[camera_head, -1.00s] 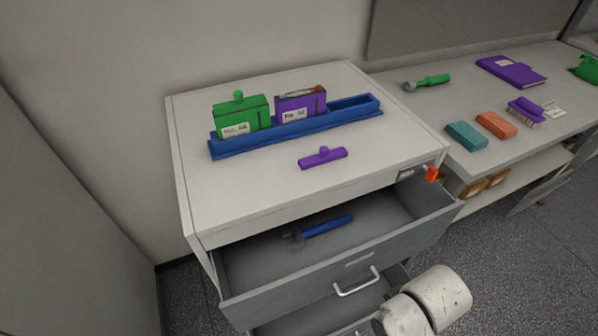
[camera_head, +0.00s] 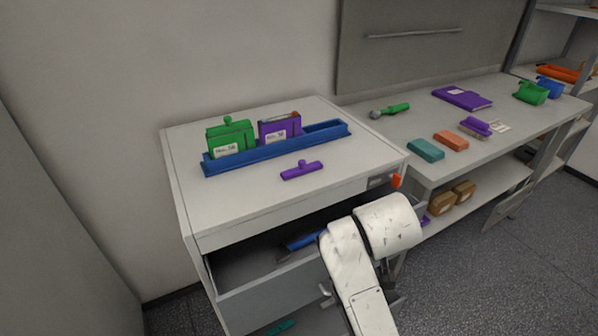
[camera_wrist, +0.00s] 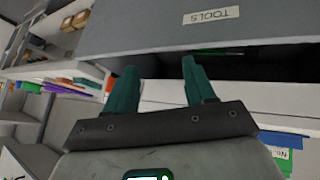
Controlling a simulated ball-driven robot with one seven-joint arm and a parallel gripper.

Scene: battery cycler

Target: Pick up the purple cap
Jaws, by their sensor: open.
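The purple cap (camera_head: 302,170) lies on the white cabinet top (camera_head: 235,215), in front of the blue tray (camera_head: 235,162). It is a flat bar with a small knob on top. The tray holds a green battery block (camera_head: 231,138) with a knobbed cap and a purple battery block (camera_head: 279,129) whose top looks uncapped; its right end is empty. My gripper (camera_wrist: 158,72) is open and empty, its teal fingers apart, near the open drawer in the wrist view. In the head view my arm hides the gripper. I cannot make out the cap in the wrist view.
The open grey drawer (camera_head: 262,300) below the top holds a blue-handled hammer (camera_head: 300,242). A side bench holds teal (camera_head: 426,150) and orange (camera_head: 451,140) blocks, a brush and a purple notebook (camera_head: 462,97).

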